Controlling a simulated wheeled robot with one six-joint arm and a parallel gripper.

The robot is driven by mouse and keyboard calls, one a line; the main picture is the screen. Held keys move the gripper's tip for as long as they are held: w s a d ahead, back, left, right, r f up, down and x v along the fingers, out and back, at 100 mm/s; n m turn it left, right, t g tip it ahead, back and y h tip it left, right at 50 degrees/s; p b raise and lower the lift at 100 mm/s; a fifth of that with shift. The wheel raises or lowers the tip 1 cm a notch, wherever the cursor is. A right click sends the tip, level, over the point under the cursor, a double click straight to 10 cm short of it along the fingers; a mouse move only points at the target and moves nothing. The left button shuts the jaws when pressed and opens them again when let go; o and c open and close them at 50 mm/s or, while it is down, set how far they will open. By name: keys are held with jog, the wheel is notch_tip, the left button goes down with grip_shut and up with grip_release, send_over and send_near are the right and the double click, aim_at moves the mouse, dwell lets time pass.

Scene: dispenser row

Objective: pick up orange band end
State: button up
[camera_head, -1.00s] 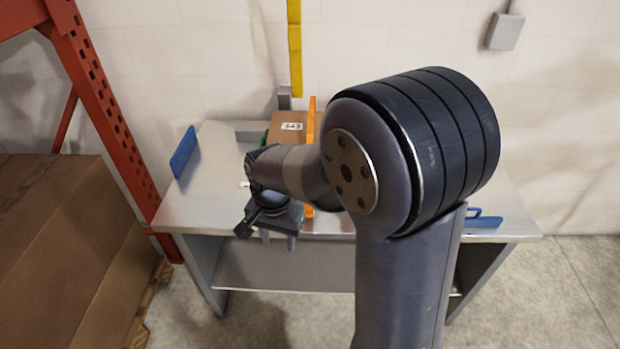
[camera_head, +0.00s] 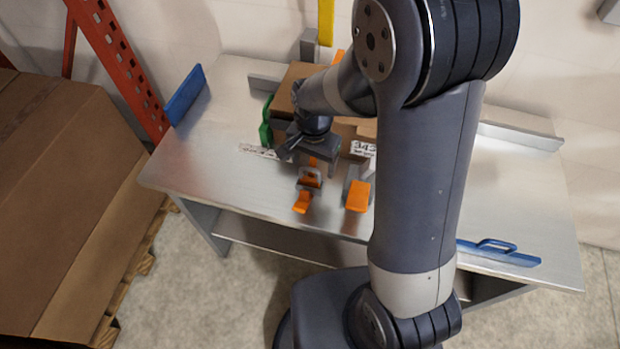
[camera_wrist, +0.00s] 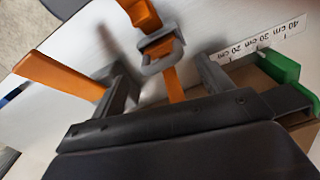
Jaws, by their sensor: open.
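The orange band end (camera_head: 302,203) sticks out toward the front of the table, past a grey buckle (camera_head: 309,177) that the band passes through. In the wrist view the band end (camera_wrist: 141,14) is at the top, beyond the buckle (camera_wrist: 161,50), and the band runs on down toward my gripper body. My gripper (camera_head: 318,166) is open and empty, above and just behind the buckle in the head view. In the wrist view the band lies between its two fingers (camera_wrist: 168,80). I cannot tell the exact height gap.
An orange lever (camera_head: 357,196) on a grey bracket stands close to the right of the band. A cardboard box (camera_head: 290,90), a green part (camera_head: 266,122) and a white ruler strip (camera_head: 257,150) are close by. Blue panels (camera_head: 185,95) edge the metal table (camera_head: 200,165), clear at left.

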aim_at(310, 178)
jog(key=shift+a+f+p, duration=0.2)
jog(key=shift+f+p, duration=0.25)
jog(key=shift+f, duration=2)
jog(key=shift+c, duration=0.3)
jog(key=c, duration=1)
jog(key=shift+o, duration=0.2)
